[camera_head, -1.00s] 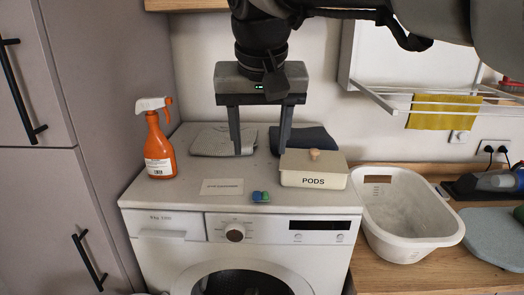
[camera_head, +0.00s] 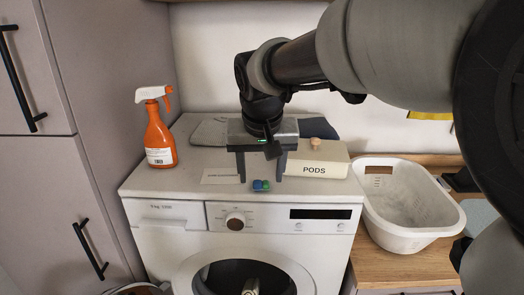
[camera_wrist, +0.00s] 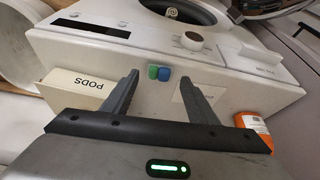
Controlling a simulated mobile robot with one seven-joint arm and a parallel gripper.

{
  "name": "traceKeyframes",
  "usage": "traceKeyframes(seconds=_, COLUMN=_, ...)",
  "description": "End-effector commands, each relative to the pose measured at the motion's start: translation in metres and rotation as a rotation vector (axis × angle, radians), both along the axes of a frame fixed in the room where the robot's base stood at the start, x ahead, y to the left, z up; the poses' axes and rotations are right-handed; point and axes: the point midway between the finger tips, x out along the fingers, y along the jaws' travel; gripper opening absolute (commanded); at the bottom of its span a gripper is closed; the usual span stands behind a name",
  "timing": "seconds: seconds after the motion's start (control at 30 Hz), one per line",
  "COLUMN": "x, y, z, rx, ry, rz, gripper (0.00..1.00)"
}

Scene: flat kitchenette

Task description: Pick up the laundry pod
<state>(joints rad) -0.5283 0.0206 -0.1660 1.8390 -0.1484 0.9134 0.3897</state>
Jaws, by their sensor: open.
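The laundry pod (camera_head: 261,185) is a small blue and green piece on top of the white washing machine (camera_head: 330,190), near its front edge. It also shows in the wrist view (camera_wrist: 159,73), between the two fingers and beyond their tips. My gripper (camera_head: 261,180) is open, pointing down over the machine top, with a finger on each side of the pod in the head view. Nothing is held. I cannot tell exactly how high the fingertips are above the surface.
A cream box marked PODS (camera_head: 318,160) stands just right of the gripper. A white card (camera_head: 218,176) lies to the left. An orange spray bottle (camera_head: 158,138) stands further left. Folded cloths (camera_head: 210,132) lie behind. A white basket (camera_head: 408,205) sits on the wooden counter at right.

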Motion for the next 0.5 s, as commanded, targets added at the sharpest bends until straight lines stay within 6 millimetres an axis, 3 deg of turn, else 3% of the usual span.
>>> traceKeyframes(seconds=0.2, x=0.011, y=0.000, z=-0.025, rx=0.000, ry=0.001, rz=0.001, gripper=0.53)
traceKeyframes(seconds=0.47, x=0.013, y=0.000, z=-0.027, rx=0.000, ry=-0.001, rz=0.001, gripper=0.53)
traceKeyframes(seconds=0.5, x=0.012, y=0.000, z=-0.027, rx=0.000, ry=-0.001, rz=0.001, gripper=0.48)
